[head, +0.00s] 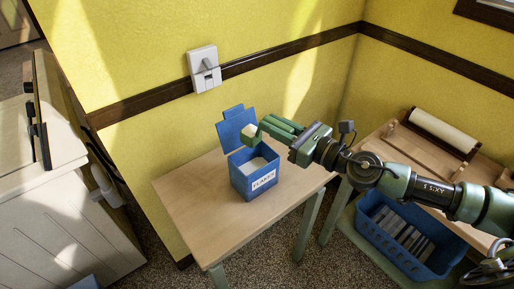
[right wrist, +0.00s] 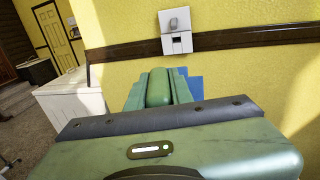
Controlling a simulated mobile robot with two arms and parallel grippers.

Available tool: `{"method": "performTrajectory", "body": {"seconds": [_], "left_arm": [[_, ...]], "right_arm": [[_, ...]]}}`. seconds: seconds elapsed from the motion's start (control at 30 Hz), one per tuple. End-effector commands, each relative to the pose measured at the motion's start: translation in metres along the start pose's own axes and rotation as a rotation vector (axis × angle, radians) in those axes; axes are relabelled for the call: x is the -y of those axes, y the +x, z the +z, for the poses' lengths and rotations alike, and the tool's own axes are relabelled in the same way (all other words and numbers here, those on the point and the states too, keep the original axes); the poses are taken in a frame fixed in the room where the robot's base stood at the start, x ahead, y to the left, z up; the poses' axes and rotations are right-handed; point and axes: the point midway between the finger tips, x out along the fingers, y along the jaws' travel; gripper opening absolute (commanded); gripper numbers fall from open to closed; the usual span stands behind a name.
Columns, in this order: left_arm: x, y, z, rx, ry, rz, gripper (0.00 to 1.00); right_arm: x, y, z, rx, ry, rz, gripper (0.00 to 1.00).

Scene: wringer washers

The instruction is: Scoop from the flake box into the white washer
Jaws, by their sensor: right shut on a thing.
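The blue flake box (head: 241,184) stands on a small wooden table with its lid (head: 236,128) up and pale flakes inside; its front label reads FLAKES. My right gripper (head: 266,127) is above the box's opening, beside the raised lid. A white boxy body (head: 60,225), seemingly the white washer, stands at far left. My left gripper is not in view.
The wooden table (head: 185,190) is otherwise clear. A yellow wall with a white switch box (head: 203,68) is behind it. A blue crate (head: 407,240) sits at the right, near a wooden bench. A carpeted floor gap separates table and white body.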

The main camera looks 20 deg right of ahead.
Motion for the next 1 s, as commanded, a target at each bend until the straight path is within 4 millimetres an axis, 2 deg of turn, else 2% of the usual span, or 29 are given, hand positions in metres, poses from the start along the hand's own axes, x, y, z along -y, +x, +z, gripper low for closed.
{"method": "performTrajectory", "body": {"seconds": [0.03, 0.1, 0.3, 1.0], "left_arm": [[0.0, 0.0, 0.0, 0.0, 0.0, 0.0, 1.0], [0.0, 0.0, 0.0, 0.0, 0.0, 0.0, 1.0], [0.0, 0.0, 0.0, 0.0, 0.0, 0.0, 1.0], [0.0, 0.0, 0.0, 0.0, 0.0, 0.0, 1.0]], "right_arm": [[-0.001, 0.0, -0.013, -0.002, 0.009, -0.002, 0.0], [0.0, 0.0, -0.026, -0.002, 0.01, -0.004, 0.0], [0.0, 0.001, -0.043, 0.0, 0.002, -0.002, 0.0], [0.0, 0.001, -0.043, 0.001, 0.0, -0.001, 0.0]]}}
